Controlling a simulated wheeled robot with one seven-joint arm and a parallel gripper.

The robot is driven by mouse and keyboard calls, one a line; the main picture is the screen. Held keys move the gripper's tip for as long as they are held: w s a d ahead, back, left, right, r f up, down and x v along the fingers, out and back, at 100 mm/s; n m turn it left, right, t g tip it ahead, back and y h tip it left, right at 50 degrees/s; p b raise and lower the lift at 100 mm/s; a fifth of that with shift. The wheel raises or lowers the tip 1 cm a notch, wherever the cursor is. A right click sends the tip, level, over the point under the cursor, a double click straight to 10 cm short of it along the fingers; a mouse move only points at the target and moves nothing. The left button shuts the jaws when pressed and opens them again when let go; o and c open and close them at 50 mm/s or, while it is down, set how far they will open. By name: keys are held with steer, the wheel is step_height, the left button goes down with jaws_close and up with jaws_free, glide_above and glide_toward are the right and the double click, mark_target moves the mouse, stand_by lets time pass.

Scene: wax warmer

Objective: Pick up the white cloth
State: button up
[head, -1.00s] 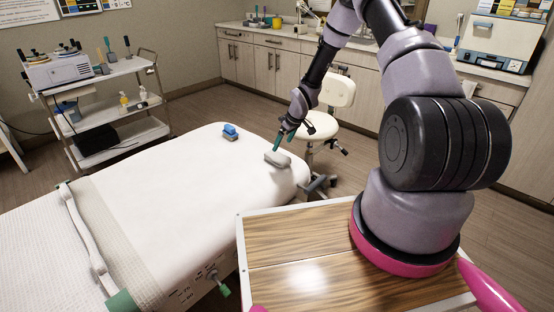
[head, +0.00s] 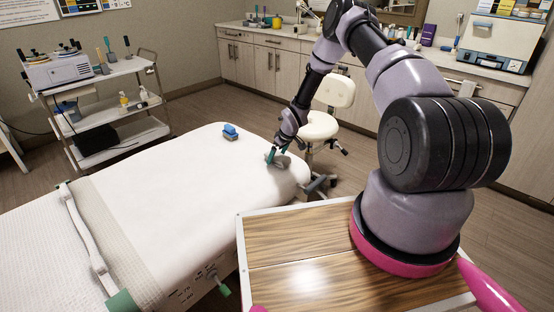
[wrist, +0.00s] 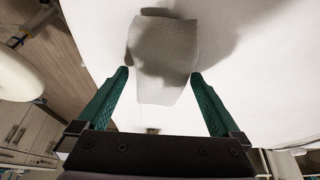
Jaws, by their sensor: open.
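The white cloth (head: 284,163), greyish in the shade, is a small folded piece on the white treatment bed (head: 180,190) near its far right end. It also shows in the wrist view (wrist: 165,45), with a dark shadow across it. My gripper (head: 275,155) is low over the bed at the cloth. In the wrist view its two green fingers (wrist: 160,76) are spread apart, with the near part of the cloth between their tips. I cannot tell whether the fingers touch it. My gripper hides part of the cloth in the head view.
A blue and yellow sponge-like stack (head: 231,132) lies on the bed to the left of the cloth. A white stool (head: 318,125) stands just beyond the bed's end. A trolley (head: 105,105) stands at the back left. The middle of the bed is clear.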

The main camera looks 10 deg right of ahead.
mark_target(277, 154)
steer(key=shift+f, duration=0.2)
stand_by(0.3)
steer(key=c, duration=1.4)
step_height(277, 154, up, 10)
steer(key=shift+r, duration=0.25)
steer(key=o, duration=0.5)
steer(key=shift+c, duration=1.6)
steer(key=s+d+r+m+h, duration=0.1)
steer(key=s+d+r+m, duration=0.1)
steer(key=r, duration=0.4)
steer(key=s+d+r+m+h, duration=0.1)
steer(key=s+d+r+m, duration=0.2)
steer(key=r, duration=0.4)
steer(key=s+d+r+m+t, duration=0.1)
steer(key=s+d+r+m, duration=0.1)
steer(key=s+d+r, duration=0.2)
step_height(277, 154, up, 3)
steer(key=shift+s+d+f+m+h, duration=0.1)
steer(key=shift+s+d+m+h, duration=0.25)
steer(key=shift+s, duration=0.8)
